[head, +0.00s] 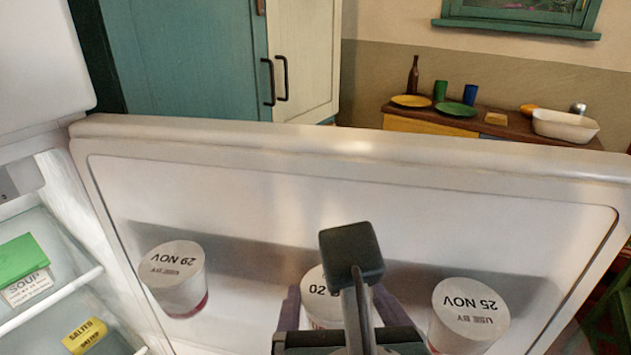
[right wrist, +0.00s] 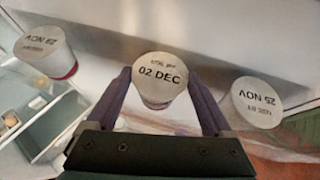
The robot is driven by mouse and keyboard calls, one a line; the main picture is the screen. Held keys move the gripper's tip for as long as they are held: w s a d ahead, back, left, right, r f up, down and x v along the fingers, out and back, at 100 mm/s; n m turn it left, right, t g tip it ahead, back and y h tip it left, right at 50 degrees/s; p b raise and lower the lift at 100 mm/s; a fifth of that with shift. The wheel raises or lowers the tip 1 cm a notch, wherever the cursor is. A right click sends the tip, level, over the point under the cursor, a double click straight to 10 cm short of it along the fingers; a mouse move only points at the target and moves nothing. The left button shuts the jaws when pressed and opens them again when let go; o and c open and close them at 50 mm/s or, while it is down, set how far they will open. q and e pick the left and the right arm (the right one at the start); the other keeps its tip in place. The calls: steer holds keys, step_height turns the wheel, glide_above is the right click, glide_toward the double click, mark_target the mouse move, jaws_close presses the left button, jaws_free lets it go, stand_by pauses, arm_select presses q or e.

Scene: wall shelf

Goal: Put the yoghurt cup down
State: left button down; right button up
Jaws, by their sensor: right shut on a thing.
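A yoghurt cup with a pale lid marked "02 DEC" (right wrist: 161,76) is between the two purple fingers of my right gripper (right wrist: 159,88), which is shut on it. In the head view this cup (head: 317,285) is partly hidden by my wrist, and my right gripper (head: 338,300) is in front of the open fridge door. The cup looks upright, lid up. Whether its base touches anything below is hidden. My left gripper is not in view.
A "29 NOV" cup (head: 172,275) is to the left and a "25 NOV" cup (head: 468,315) to the right, both along the fridge door (head: 350,190). The fridge interior at left holds a soup packet (head: 25,285) and a yellow "salted" pack (head: 84,336).

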steer(key=o, duration=1.4)
steer(key=shift+f, duration=0.1)
steer(key=shift+s+r, duration=0.1)
steer(key=shift+r, duration=0.25)
steer(key=shift+p+v, duration=5.4)
steer(key=shift+v, duration=0.4)
steer(key=shift+s+f, duration=0.1)
